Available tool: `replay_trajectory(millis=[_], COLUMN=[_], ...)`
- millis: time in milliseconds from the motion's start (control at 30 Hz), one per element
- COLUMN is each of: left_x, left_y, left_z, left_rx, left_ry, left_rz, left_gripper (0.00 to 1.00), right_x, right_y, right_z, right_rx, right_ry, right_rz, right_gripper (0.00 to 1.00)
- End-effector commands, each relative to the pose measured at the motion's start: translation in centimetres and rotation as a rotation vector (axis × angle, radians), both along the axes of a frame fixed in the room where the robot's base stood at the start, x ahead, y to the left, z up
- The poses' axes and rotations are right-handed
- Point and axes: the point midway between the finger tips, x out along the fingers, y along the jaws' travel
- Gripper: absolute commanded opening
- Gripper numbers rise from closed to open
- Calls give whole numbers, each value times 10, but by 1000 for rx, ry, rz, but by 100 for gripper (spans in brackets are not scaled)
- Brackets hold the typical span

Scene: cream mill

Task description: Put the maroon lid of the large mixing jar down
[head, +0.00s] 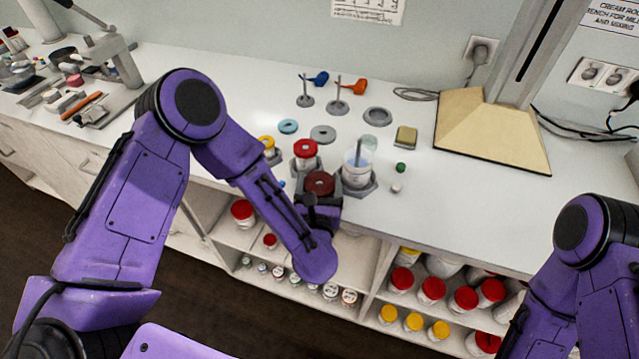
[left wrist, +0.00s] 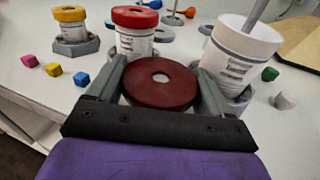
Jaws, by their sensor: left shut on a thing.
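The maroon lid (head: 319,183) is a round disc with a hole in its middle. In the left wrist view the lid (left wrist: 160,82) sits between the two fingers of my left gripper (left wrist: 158,88), which is shut on it. The large mixing jar is most likely the open white jar (head: 357,168) just right of the lid, with a rod standing in it. It also shows in the left wrist view (left wrist: 238,52), tilted by the camera's angle. I cannot tell whether the lid touches anything below it. My right gripper is out of view; only its arm shows at the right.
A red-lidded jar (head: 305,152) and a yellow-lidded jar (head: 267,145) stand left of the lid. A grey ring (head: 323,134), a blue ring (head: 288,126) and small cubes lie around. A tan hood (head: 490,130) stands at right. The front counter right of the white jar is mostly clear.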

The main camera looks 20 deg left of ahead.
Motion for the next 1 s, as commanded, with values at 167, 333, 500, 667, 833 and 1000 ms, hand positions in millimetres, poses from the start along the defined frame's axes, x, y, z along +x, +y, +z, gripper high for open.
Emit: replay_trajectory(millis=[167,333,500,667,833,1000], left_x=[0,0,0,-1,-2,-3], left_y=[0,0,0,0,-1,-3], left_z=[-5,-10,-14,-14,-15,-6], left_rx=[0,0,1,3,5,7], left_ry=[0,0,2,6,10,13], left_rz=[0,0,-1,-2,-5,-9], left_gripper=[51,51,51,91,91,91], right_x=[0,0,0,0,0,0], right_y=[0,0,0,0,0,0], right_z=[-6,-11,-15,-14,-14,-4], right_rx=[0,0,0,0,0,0], right_ry=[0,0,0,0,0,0], right_rz=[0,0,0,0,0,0], right_gripper=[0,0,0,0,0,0])
